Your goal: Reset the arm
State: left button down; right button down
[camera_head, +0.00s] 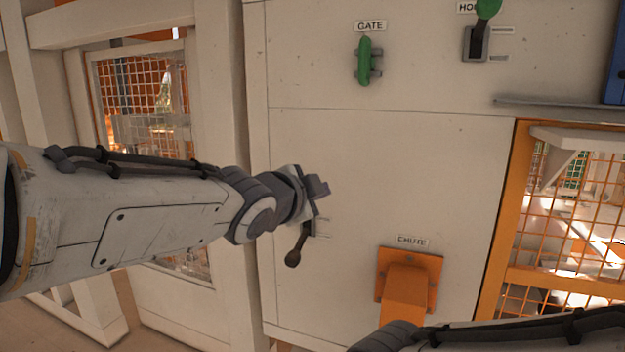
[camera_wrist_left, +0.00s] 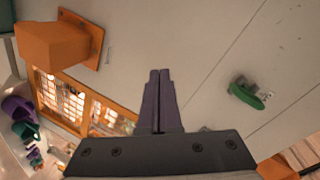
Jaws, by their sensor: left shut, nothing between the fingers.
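My left arm comes in from the left in the head view. Its gripper (camera_head: 317,187) is in front of the pale machine panel (camera_head: 420,160), below the GATE handle and above a dark lever. In the left wrist view its two fingers (camera_wrist_left: 158,100) are together with nothing between them. The dark lever (camera_head: 297,248) points down with its knob at the lower end, partly hidden behind the gripper. The green GATE handle (camera_head: 364,62) stands upright; it also shows in the left wrist view (camera_wrist_left: 246,94). My right arm shows only in part at the bottom right; its gripper is out of view.
A green-knobbed lever (camera_head: 478,40) is at the top right, its label cut off. The orange CHUTE (camera_head: 406,283) juts from the panel at lower centre. A grey ledge (camera_head: 560,112) and an orange mesh frame (camera_head: 508,225) are at the right. The panel's middle is clear.

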pick_arm(q)
jog(key=s+a+f+n+g+y, duration=0.1)
jog(key=s+f+n+g, duration=0.2)
jog(key=s+f, duration=0.4)
jog(key=s+f+n+g+y, duration=0.25)
jog(key=s+f, duration=0.25)
jog(key=f, duration=0.5)
jog(key=s+a+f+n+g+y, duration=0.1)
jog(key=s+f+g, duration=0.3)
jog(key=s, duration=0.5)
jog(key=s+a+f+n+g+y, duration=0.1)
jog(key=s+a+f+n+g, duration=0.2)
jog(key=s+f, duration=0.3)
jog(key=s+a+g, duration=0.1)
jog(key=s, duration=0.3)
jog(key=shift+a+f, duration=0.15)
jog(key=shift+a, duration=0.05)
